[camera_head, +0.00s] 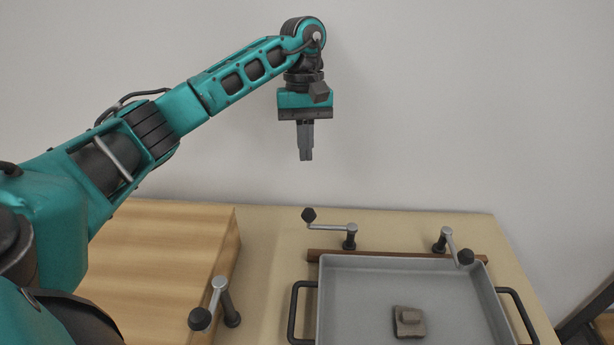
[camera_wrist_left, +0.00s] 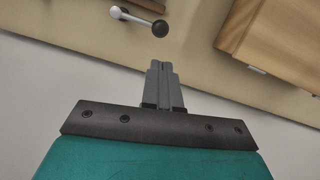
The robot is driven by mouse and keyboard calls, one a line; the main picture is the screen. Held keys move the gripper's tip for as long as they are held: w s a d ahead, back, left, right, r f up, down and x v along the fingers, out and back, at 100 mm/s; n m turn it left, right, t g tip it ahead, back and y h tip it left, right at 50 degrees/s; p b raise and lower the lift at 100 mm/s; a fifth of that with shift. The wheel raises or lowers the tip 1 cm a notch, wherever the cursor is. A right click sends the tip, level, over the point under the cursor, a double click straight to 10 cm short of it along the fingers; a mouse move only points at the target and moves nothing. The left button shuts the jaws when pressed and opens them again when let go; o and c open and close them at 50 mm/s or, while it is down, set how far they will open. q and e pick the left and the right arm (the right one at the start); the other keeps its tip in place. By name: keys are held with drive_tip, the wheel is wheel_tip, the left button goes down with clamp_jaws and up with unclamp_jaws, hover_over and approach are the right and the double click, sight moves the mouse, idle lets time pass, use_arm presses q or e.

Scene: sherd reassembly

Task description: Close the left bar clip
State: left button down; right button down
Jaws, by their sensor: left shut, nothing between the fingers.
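The left bar clip (camera_head: 330,227) stands behind the tray's back left corner, by the left end of a brown bar (camera_head: 380,254). Its grey lever points left, away from the tray, and ends in a black knob (camera_head: 308,214). In the left wrist view the clip's lever (camera_wrist_left: 130,17) and knob (camera_wrist_left: 160,28) show at the top, beyond the fingertips. My left gripper (camera_head: 306,157) points down, shut and empty, high above the clip and apart from it. Its shut fingers also show in the left wrist view (camera_wrist_left: 160,68). My right gripper is not in view.
A right clip (camera_head: 448,240) has its lever angled toward the grey tray (camera_head: 350,290), which holds a brown sherd piece (camera_head: 408,322). Another clip (camera_head: 222,296) stands beside a wooden block (camera_head: 165,235) at left. A white wall rises behind the table (camera_head: 270,225).

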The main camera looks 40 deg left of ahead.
use_arm(q)
drive_tip(key=shift+w+a, duration=0.25)
drive_tip(key=shift+w, duration=0.05)
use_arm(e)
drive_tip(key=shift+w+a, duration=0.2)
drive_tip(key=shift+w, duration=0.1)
use_arm(q)
drive_tip(key=x, duration=1)
drive_tip(key=shift+s+n, duration=0.3)
